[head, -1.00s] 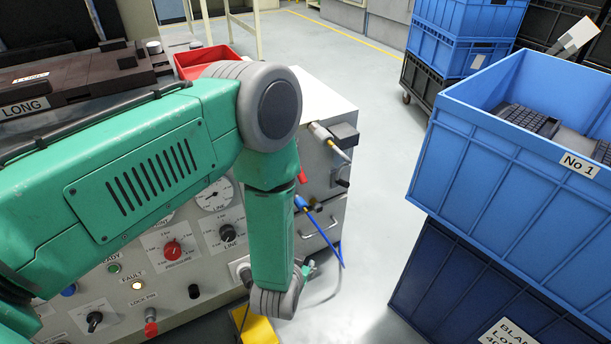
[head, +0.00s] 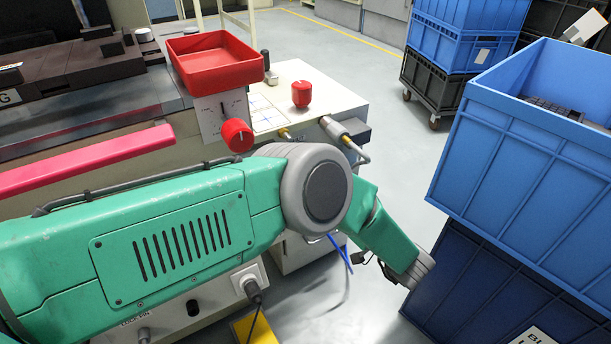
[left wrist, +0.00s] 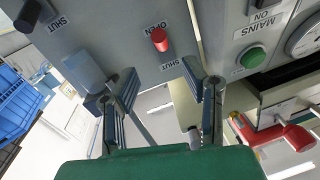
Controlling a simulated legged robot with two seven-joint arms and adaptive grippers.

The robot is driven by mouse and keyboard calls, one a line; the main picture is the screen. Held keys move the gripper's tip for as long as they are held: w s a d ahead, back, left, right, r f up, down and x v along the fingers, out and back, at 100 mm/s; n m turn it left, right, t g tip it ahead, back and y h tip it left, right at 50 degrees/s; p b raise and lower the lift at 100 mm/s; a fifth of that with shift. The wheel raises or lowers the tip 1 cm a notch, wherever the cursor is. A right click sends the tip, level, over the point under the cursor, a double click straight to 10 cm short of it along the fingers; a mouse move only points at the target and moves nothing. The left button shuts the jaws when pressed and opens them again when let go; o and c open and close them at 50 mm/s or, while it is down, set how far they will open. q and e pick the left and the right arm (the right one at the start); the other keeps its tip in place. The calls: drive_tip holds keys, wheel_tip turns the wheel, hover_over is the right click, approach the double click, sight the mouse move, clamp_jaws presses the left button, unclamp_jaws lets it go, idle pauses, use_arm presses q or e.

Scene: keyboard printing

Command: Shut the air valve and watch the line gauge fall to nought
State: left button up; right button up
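In the left wrist view a small red knob (left wrist: 159,39) on a grey panel stands between the words OPEN and SHUT. A black handle (left wrist: 27,14) beside another SHUT label sits at the upper left; I cannot tell which is the air valve. My left gripper (left wrist: 162,92) is open, its fingers apart below the red knob with no contact visible. In the head view my arm hides the panel gauges. My right gripper is out of view.
In the head view a red tray (head: 208,82) and a red knob (head: 301,94) are on the machine top. Blue crates (head: 520,150) stand close to my wrist on the right. A blue hose (head: 341,254) hangs by the cabinet.

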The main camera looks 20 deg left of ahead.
use_arm(q)
drive_tip(key=b+x, duration=0.2)
drive_tip(key=x, duration=0.9)
drive_tip(key=shift+a+f, duration=0.15)
drive_tip(key=shift+a, duration=0.15)
drive_tip(key=shift+w, duration=0.15)
drive_tip(key=shift+d+r, duration=0.25)
drive_tip(key=shift+d, duration=0.2)
drive_tip(key=shift+a, duration=0.25)
drive_tip(key=c, duration=0.9)
drive_tip(key=shift+a, duration=0.2)
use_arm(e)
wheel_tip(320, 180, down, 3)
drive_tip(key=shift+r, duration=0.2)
